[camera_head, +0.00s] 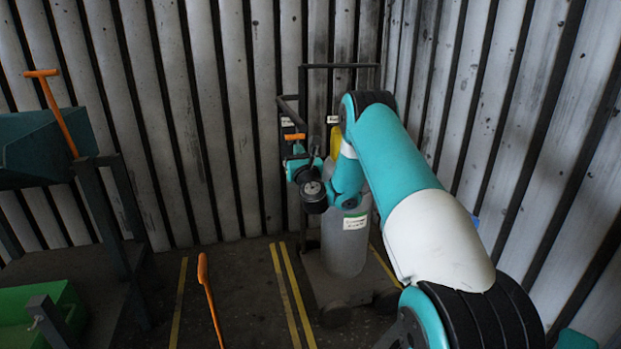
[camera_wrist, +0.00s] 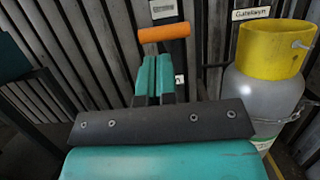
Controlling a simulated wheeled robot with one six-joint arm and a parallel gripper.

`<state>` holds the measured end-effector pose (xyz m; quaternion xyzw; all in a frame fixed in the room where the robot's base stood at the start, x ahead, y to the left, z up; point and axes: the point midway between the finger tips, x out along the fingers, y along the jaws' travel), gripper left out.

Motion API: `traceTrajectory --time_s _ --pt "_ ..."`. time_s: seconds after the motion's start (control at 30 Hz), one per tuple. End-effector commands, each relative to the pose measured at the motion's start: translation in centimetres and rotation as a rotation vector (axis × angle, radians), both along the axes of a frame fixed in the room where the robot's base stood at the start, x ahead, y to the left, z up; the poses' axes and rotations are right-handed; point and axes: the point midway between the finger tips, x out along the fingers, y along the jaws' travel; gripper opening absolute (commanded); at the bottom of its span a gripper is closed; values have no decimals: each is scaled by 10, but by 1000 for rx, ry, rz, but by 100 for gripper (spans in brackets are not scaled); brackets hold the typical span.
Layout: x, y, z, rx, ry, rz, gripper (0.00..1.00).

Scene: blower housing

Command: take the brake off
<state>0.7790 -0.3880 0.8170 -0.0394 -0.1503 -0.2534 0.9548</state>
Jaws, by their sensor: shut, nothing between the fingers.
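An orange crossbar handle (camera_head: 294,136) shows at the left side of the gas cylinder trolley in the head view. It lies crosswise just past my fingertips in the wrist view (camera_wrist: 164,32). My gripper (camera_head: 296,150) is just below the handle in the head view. Its two teal fingers (camera_wrist: 156,60) are shut side by side with nothing between them. I cannot tell whether the fingertips touch the handle. The handle's lower part is hidden behind my fingers. I see no marking that names it as the brake.
A grey gas cylinder (camera_head: 345,245) with a yellow collar (camera_wrist: 272,48) stands on the trolley, close right of my gripper. Another orange handle (camera_head: 41,73) rises by the teal hopper (camera_head: 35,150). An orange lever (camera_head: 203,270) stands front centre. Ribbed walls close the back and right.

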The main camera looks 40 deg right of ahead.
Motion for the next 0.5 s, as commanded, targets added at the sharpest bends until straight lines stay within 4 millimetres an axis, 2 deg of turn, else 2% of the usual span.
traceTrajectory --time_s 0.03,0.5 --pt "-4 2 -7 -2 -1 0 0" --pt "-55 27 4 -2 -1 -5 0"
